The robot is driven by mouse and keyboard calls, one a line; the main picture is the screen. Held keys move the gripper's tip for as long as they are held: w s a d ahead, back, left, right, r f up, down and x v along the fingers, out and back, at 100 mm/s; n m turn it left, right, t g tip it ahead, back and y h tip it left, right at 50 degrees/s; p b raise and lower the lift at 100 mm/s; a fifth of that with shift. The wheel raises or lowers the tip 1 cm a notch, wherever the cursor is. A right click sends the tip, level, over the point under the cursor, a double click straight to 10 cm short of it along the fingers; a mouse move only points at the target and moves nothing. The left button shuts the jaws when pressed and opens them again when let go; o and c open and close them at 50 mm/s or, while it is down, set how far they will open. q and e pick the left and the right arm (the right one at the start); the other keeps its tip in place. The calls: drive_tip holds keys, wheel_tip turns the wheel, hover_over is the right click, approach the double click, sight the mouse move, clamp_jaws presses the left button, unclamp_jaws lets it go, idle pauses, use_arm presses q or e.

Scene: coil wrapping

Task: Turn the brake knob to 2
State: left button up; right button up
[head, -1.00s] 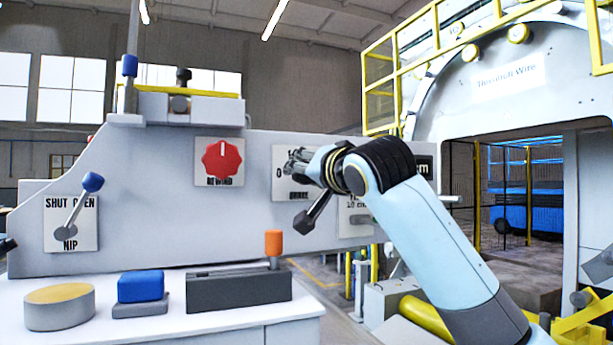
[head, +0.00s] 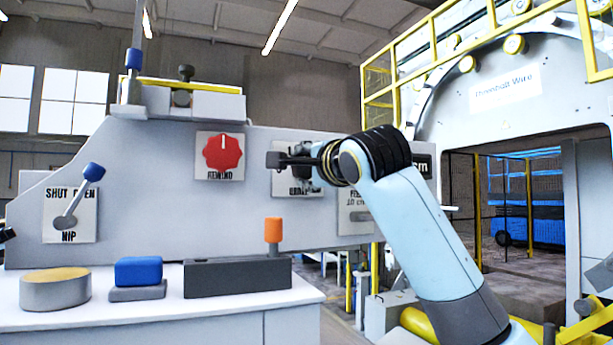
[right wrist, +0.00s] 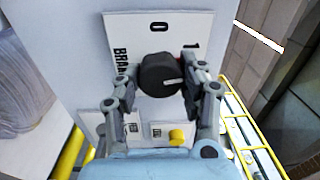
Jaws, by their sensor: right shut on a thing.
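The brake knob (right wrist: 158,75) is a dark round knob on a white plate (right wrist: 118,30) in the right wrist view. A pale mark on its face points toward the right of that picture. The plate reads 0 and 1; no 2 is visible, and part of the lettering is covered. My right gripper (right wrist: 160,92) has a finger on each side of the knob and is shut on it. In the head view my right gripper (head: 290,160) lies in front of the brake plate (head: 285,183) and hides the knob.
A red rewind knob (head: 223,152) is left of my right gripper. A nip lever with a blue end (head: 79,194) is further left. A blue button (head: 139,270) and an orange-handled lever (head: 273,231) stand on the white console. A yellow knob (right wrist: 177,137) sits near my right gripper.

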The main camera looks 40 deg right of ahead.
drive_tip(key=m+b, duration=0.1)
drive_tip(key=m, duration=0.1)
drive_tip(key=m+b, duration=0.1)
drive_tip(key=m, duration=0.1)
drive_tip(key=shift+f+m, duration=0.2)
drive_tip(key=shift+m, duration=0.1)
drive_tip(key=shift+m+b, duration=0.9)
drive_tip(key=shift+m, duration=0.8)
drive_tip(key=shift+m+h, duration=0.3)
drive_tip(key=o, duration=1.2)
drive_tip(key=shift+r, duration=0.1)
drive_tip(key=v, duration=0.7)
drive_tip(key=shift+s+a, duration=0.1)
drive_tip(key=shift+s, duration=0.1)
